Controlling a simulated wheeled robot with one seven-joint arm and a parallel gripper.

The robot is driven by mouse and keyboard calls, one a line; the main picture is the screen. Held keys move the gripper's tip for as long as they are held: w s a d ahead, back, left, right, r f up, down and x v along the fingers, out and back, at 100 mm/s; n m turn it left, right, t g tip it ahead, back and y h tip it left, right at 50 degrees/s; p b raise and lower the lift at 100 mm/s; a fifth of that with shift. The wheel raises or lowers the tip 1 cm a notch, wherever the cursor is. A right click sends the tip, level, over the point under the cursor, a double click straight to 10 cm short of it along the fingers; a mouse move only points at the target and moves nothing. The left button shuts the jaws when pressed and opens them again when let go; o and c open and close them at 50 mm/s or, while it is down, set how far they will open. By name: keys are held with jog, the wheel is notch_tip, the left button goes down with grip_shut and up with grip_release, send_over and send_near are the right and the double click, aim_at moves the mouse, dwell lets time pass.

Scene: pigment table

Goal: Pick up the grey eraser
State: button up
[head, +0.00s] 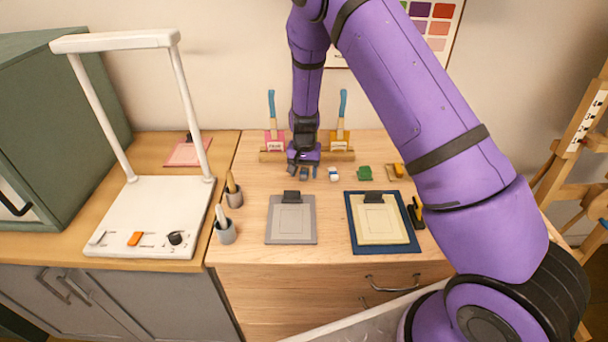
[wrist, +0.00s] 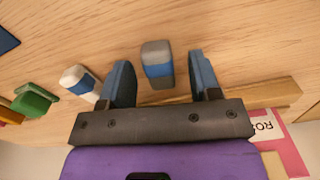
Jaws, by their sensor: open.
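The grey eraser (wrist: 157,50) has a blue band and lies on the wooden table top. In the wrist view it sits between the two fingers of my gripper (wrist: 163,68), with a gap on each side, so it is not held. My gripper is open. In the head view my gripper (head: 304,172) points down at the back of the table, and its fingers crowd the eraser there, so the eraser is hard to make out. Whether the fingertips are level with the eraser I cannot tell.
A white eraser with a blue band (wrist: 80,82) lies close beside one finger; it also shows in the head view (head: 333,175). A green block (head: 364,173) and a yellow-brown one (head: 397,171) lie further right. A wooden rack (head: 343,156) stands close behind.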

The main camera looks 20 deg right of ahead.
aim_at(306, 173)
jog(key=c, duration=1)
jog(key=shift+r, duration=0.5)
jog(key=r, duration=0.2)
jog(key=shift+s+d+r, duration=0.15)
jog(key=shift+s+r, duration=0.2)
jog(key=shift+s, duration=0.05)
jog(key=s+d, duration=0.1)
jog(key=s, duration=0.3)
jog(key=s+d+r, duration=0.1)
jog(key=s+d, duration=0.1)
jog(key=s, duration=0.3)
jog(key=s+d, duration=0.2)
jog(key=s, duration=0.3)
jog(key=shift+s+d+r, duration=0.1)
jog(key=shift+d+r, duration=0.05)
